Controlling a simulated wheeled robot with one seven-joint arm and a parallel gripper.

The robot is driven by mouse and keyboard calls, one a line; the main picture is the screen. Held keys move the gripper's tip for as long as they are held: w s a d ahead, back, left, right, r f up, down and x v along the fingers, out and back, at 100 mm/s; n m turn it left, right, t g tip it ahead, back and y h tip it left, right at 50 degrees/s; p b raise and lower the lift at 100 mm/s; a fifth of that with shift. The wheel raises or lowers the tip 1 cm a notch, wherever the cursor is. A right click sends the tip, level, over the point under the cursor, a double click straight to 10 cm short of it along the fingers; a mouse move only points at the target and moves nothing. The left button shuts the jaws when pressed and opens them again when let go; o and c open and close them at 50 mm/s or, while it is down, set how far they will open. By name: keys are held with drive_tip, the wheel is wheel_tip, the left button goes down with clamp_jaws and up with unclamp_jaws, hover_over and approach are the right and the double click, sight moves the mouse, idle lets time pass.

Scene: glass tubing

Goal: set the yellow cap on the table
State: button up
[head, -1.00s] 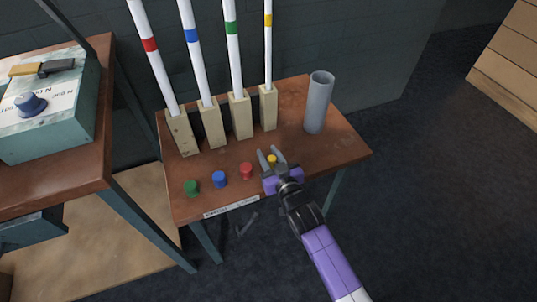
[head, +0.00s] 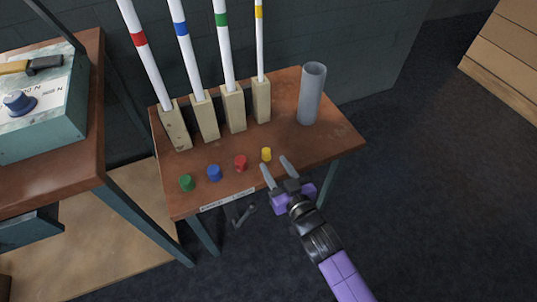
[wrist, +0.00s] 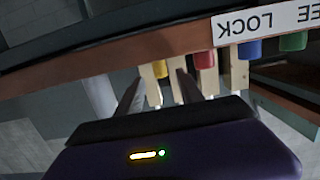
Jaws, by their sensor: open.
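The yellow cap (head: 266,154) stands on the wooden table (head: 325,147), at the right end of a row of caps near the front edge. My gripper (head: 275,166) is open and empty, its fingers apart at the table's front edge. The fingertips are just in front of the yellow cap and do not hold it. In the wrist view the yellow cap (wrist: 160,69) shows beyond and between the open fingers (wrist: 156,88).
Red (head: 240,163), blue (head: 214,172) and green (head: 187,183) caps stand left of the yellow one. Behind them several banded glass tubes stand in wooden blocks (head: 233,108). A grey cylinder (head: 311,95) stands at the back right. The table's right front is clear.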

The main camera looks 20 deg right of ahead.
drive_tip(key=shift+s+r, duration=0.2)
drive_tip(key=shift+s, duration=1.1)
drive_tip(key=s+r, duration=0.4)
drive_tip(key=s, duration=0.7)
drive_tip(key=s+r+g, duration=0.1)
drive_tip(key=s+r, duration=0.3)
drive_tip(key=s, duration=0.7)
drive_tip(key=s+r, duration=0.4)
drive_tip(key=s, duration=0.6)
drive_tip(key=shift+s+d, duration=0.2)
drive_tip(key=shift+s, duration=0.2)
drive_tip(key=shift+r, duration=0.1)
wheel_tip(320, 180, up, 14)
drive_tip(key=p, duration=1.4)
